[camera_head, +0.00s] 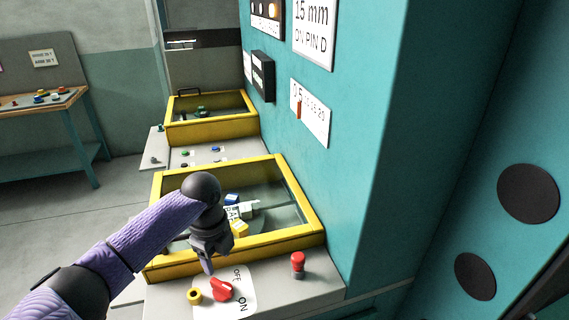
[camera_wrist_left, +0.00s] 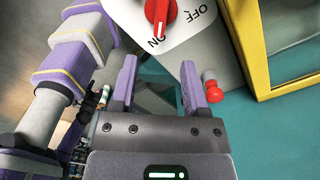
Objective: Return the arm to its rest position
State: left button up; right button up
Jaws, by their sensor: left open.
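My left arm comes in from the lower left in the head view. My left gripper (camera_head: 208,266) is open and empty, above the front of the grey panel. In the left wrist view, its two purple fingers stand apart (camera_wrist_left: 157,82) with nothing between them. The red rotary knob (camera_head: 222,289) sits on a white ON/OFF plate (camera_head: 241,288), just below the gripper in the head view. The knob also shows in the left wrist view (camera_wrist_left: 160,14), beyond the fingertips and apart from them, with its handle toward ON. My right gripper is not in view.
A red push button (camera_head: 298,264) and a yellow-ringed button (camera_head: 194,296) flank the plate. A yellow-framed box (camera_head: 308,207) lies behind my gripper, with a second one (camera_head: 222,131) farther back. A teal wall (camera_head: 362,150) stands to the right. Open floor (camera_head: 60,210) lies left.

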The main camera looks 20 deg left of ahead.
pick_arm(q)
jog(key=s+d+f+n+t+h, duration=0.2)
jog(key=s+d+f+n, duration=0.55)
jog(key=s+d, duration=0.4)
jog(key=s+a+r+n+t+y, duration=0.1)
jog(key=s+a+r+n+y, duration=0.1)
jog(key=s+n, duration=0.85)
notch_tip(320, 180, down, 26)
jog(key=s+g+b, duration=0.1)
jog(key=s+b, duration=0.2)
jog(key=b, duration=0.5)
jog(key=s+a+f+b, duration=0.1)
jog(key=s+f+b, duration=0.2)
jog(key=s+f, duration=0.3)
jog(key=s+a+f+g+b, duration=0.1)
jog(key=s+a+f+b, duration=0.1)
jog(key=s+f, duration=0.5)
notch_tip(320, 180, down, 4)
jog(key=shift+a+f+b, duration=0.25)
jog(key=shift+b, duration=0.55)
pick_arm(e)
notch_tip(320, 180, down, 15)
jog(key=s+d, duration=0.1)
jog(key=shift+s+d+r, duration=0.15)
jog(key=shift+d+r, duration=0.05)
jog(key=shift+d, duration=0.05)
